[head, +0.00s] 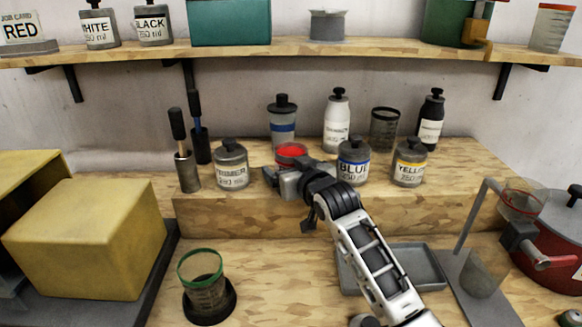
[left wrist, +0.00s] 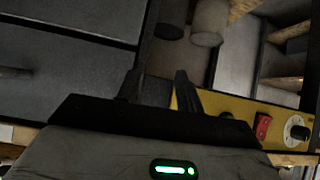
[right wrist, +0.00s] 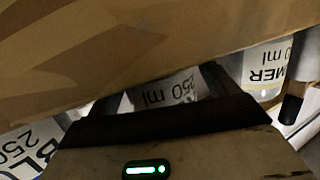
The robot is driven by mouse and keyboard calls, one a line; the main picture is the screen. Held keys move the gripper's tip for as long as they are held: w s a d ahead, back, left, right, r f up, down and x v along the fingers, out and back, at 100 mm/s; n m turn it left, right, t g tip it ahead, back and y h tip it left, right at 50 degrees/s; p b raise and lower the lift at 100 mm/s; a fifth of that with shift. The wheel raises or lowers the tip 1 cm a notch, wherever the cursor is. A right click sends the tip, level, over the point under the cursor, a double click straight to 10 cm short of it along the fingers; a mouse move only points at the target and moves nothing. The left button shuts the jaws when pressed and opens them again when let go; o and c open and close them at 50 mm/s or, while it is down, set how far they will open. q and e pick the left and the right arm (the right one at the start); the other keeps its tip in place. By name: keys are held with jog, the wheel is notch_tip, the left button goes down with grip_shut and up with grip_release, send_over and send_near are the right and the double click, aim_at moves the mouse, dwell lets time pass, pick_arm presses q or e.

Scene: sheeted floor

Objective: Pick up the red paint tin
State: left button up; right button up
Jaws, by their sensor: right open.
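The red paint tin (head: 291,151) stands on the raised wooden step, its red top showing between the primer tin (head: 232,165) and the blue tin (head: 353,162). My right gripper (head: 289,180) is open in front of it and hides its lower body. In the right wrist view, a white "250 ml" label (right wrist: 168,93), apparently the red tin's, shows between the open fingers (right wrist: 160,92). I cannot tell whether they touch it. My left gripper (left wrist: 157,85) has its fingers apart and nothing between them; it is outside the head view.
The yellow tin (head: 409,163) stands right of the blue one. Bottles and cups stand behind, with brushes in a holder (head: 187,170) at left. A green-rimmed cup (head: 202,280), a grey tray (head: 420,266) and a red pot (head: 555,250) stand lower. A shelf (head: 300,52) runs above.

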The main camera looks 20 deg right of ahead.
jog(key=c, duration=1.2)
jog(key=shift+r, duration=0.1)
jog(key=shift+c, duration=0.5)
